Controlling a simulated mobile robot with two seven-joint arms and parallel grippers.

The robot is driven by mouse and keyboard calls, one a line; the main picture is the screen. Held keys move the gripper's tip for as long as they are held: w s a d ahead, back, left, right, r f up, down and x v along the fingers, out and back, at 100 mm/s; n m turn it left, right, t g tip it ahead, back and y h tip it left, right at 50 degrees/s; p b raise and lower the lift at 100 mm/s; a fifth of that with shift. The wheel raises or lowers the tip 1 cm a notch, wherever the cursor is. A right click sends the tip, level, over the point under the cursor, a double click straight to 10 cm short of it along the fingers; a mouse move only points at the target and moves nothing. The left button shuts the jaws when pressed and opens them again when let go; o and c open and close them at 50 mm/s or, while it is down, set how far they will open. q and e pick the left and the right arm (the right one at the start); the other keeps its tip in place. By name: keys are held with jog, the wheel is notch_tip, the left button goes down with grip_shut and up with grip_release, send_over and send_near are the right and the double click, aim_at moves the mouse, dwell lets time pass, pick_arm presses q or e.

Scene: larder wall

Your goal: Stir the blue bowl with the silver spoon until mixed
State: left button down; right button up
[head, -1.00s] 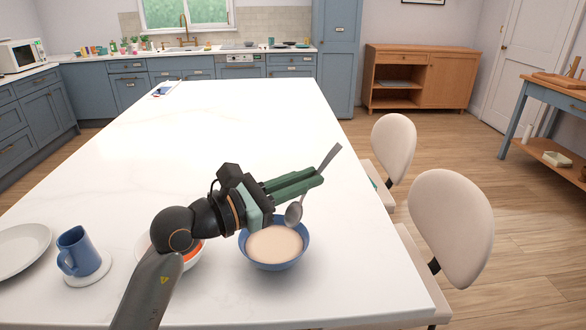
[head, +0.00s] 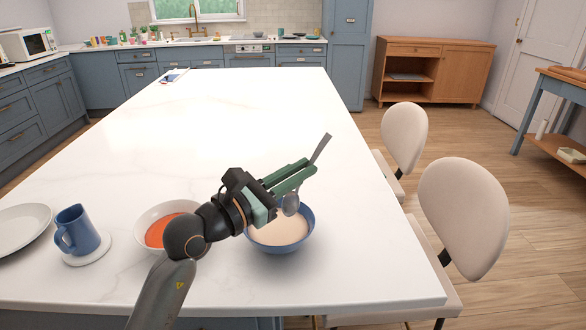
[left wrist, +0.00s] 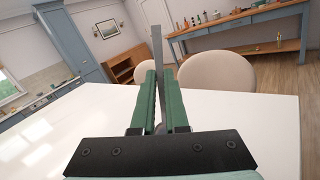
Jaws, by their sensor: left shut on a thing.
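The blue bowl (head: 283,246) stands on the white island near its front right and holds a pale, cream-coloured mix with an even look. The silver spoon (head: 321,148) is in my left gripper (head: 306,170), which is shut on its handle. Its bowl end hangs down over the blue bowl; I cannot tell whether it touches the mix. In the left wrist view the spoon's handle (left wrist: 157,50) rises between the green fingers (left wrist: 158,92). My right gripper is not in view.
A white bowl with orange contents (head: 143,218) stands just left of the blue bowl, partly behind my left arm. A blue mug (head: 75,232) on a white coaster and a white plate (head: 22,226) are further left. Chairs (head: 462,215) line the right edge.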

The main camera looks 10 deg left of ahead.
aim_at(296, 193)
pick_arm(q)
jog(key=shift+s+a+f+b, duration=0.1)
jog(key=shift+a+f+b, duration=0.25)
jog(key=shift+f+b, duration=0.55)
jog(key=shift+s+a+f+b, duration=0.1)
jog(key=shift+a+f+b, duration=0.3)
jog(key=shift+f+b, duration=0.5)
jog(key=shift+s+a+f+b, duration=0.1)
jog(key=shift+a+f+b, duration=0.4)
jog(key=shift+f, duration=0.65)
jog(key=shift+d, duration=0.1)
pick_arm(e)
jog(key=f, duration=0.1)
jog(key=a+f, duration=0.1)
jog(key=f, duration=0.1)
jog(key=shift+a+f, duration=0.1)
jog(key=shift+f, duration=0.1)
pick_arm(q)
jog(key=shift+f, duration=0.1)
